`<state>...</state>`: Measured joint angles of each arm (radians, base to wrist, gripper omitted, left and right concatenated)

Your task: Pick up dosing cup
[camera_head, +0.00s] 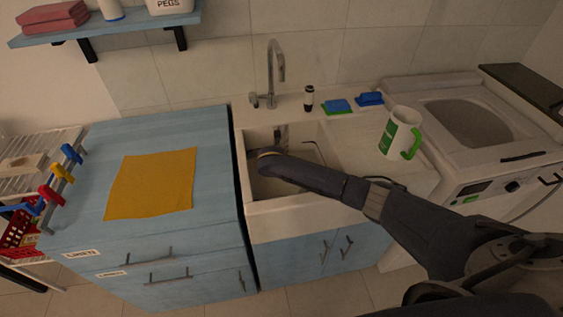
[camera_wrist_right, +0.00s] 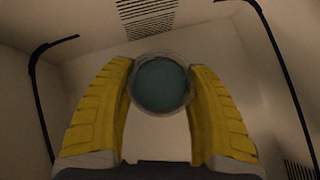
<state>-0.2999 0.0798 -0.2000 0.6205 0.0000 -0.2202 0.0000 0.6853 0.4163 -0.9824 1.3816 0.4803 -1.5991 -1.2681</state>
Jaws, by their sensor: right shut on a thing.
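The dosing cup (camera_wrist_right: 161,84) shows in the right wrist view as a small round clear-rimmed cup with a grey-teal inside. My right gripper (camera_wrist_right: 160,88) has a yellow finger against each side of it and is shut on it. In the head view my right arm reaches from the lower right over the sink (camera_head: 262,206). Its hand end is at the sink basin, and the fingers and cup are hidden there behind the arm. My left gripper is not in view.
A white mug with a green handle (camera_head: 401,133) stands on the counter right of the sink. A tap (camera_head: 275,72), a small dark-and-white bottle (camera_head: 309,98) and blue sponges (camera_head: 369,98) are behind the basin. An orange cloth (camera_head: 152,184) lies on the blue cabinet at left.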

